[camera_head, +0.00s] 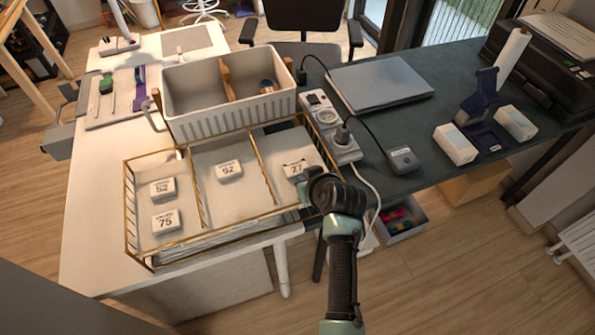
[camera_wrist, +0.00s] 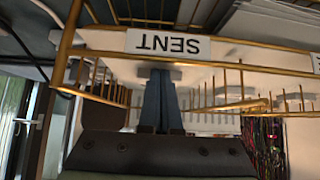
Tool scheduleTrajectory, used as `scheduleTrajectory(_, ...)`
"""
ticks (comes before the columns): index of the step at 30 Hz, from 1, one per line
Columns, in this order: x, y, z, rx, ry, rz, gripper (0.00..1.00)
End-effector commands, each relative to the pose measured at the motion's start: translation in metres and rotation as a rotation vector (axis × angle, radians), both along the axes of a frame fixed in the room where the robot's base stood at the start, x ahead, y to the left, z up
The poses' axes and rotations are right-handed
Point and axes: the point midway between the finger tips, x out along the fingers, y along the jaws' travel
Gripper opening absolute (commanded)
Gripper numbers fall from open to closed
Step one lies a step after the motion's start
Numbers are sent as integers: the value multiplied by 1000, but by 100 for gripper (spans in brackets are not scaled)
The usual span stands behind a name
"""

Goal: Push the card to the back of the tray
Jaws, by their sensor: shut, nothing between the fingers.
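A gold wire tray (camera_head: 128,222) with three compartments lies on the white table. In its right compartment, a small white card-like block marked 27 (camera_head: 297,170) sits towards the front, close to my gripper (camera_head: 306,188). My gripper is at the front right of that compartment; its body partly hides the tips, and I cannot tell whether they touch the block. In the wrist view my gripper's blue fingers (camera_wrist: 161,74) are shut together with nothing between them, by the tray's wires (camera_wrist: 226,52) and an upside-down SENT label (camera_wrist: 166,44).
Blocks marked 92 (camera_head: 229,171), 52 (camera_head: 162,188) and 75 (camera_head: 166,220) lie in the other compartments. A white bin (camera_head: 235,117) stands behind the tray. A power strip (camera_head: 343,148) with cables lies close on the right.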

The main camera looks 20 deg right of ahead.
Motion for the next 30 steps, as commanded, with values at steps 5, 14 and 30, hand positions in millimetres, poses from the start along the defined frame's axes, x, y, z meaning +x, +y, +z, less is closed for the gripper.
scheduleTrajectory(5,4,0,-1,0,1,1,0)
scheduleTrajectory(14,11,1,-1,-1,0,1,0)
scheduleTrajectory(30,23,1,-1,0,1,1,0)
